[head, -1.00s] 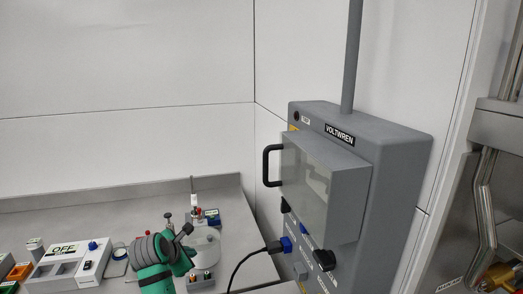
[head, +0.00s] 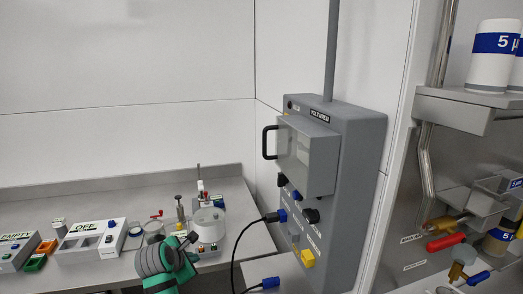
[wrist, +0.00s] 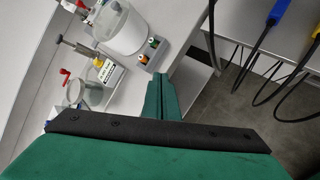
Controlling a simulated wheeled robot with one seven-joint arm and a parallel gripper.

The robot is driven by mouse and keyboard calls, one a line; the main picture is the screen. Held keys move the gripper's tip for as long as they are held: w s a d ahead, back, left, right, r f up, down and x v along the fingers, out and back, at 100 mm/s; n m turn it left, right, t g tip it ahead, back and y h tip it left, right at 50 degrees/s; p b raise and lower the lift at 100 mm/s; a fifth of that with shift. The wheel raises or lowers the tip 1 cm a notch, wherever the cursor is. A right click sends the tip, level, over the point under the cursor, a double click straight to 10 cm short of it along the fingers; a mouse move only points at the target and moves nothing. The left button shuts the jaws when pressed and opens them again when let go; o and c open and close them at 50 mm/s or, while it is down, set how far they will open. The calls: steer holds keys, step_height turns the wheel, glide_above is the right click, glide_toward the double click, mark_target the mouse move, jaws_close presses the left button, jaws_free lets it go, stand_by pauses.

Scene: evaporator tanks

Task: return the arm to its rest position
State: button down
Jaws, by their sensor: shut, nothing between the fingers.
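My arm, green with a dark grey ribbed joint, shows at the bottom of the head view, in front of the bench (head: 110,190). In the wrist view my gripper (wrist: 160,88) has its green fingers together, with nothing between them. It points past the bench edge, close to a white round vessel (wrist: 118,30) on a small base, and I see no contact. The vessel also shows in the head view (head: 208,226). The fingertips are hidden in the head view.
A grey VOLTWREN cabinet (head: 350,170) with a black handle stands right of the bench, a black cable (head: 240,245) plugged into it. An OFF box (head: 88,242) and an EMPTY box (head: 14,250) sit left. Steel shelving with valves (head: 445,242) stands at far right.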

steer(key=s+d+f+m+t+y, duration=0.1)
steer(key=s+d+f+m, duration=0.2)
steer(key=f, duration=0.6)
steer(key=s+d+f+m, duration=0.2)
steer(key=s+d+f, duration=0.25)
steer(key=f, duration=0.45)
steer(key=s+d+f+m+t, duration=0.1)
steer(key=s+d+f+m, duration=0.2)
steer(key=s, duration=0.4)
steer(key=s+d+f+m+y, duration=0.1)
steer(key=s+d+f+m, duration=0.15)
steer(key=s, duration=0.55)
steer(key=s+d+f+m+t, duration=0.1)
steer(key=s+d+f+m, duration=0.25)
steer(key=s, duration=0.35)
steer(key=s+d+r+m+t, duration=0.1)
steer(key=s+d+r+m, duration=0.2)
steer(key=s, duration=1)
steer(key=s+d+r+m+t, duration=0.2)
steer(key=s+r+m, duration=0.6)
steer(key=s+r, duration=0.4)
steer(key=shift+s+d+h, duration=0.4)
steer(key=shift+s+d, duration=0.15)
steer(key=shift+w+f, duration=0.1)
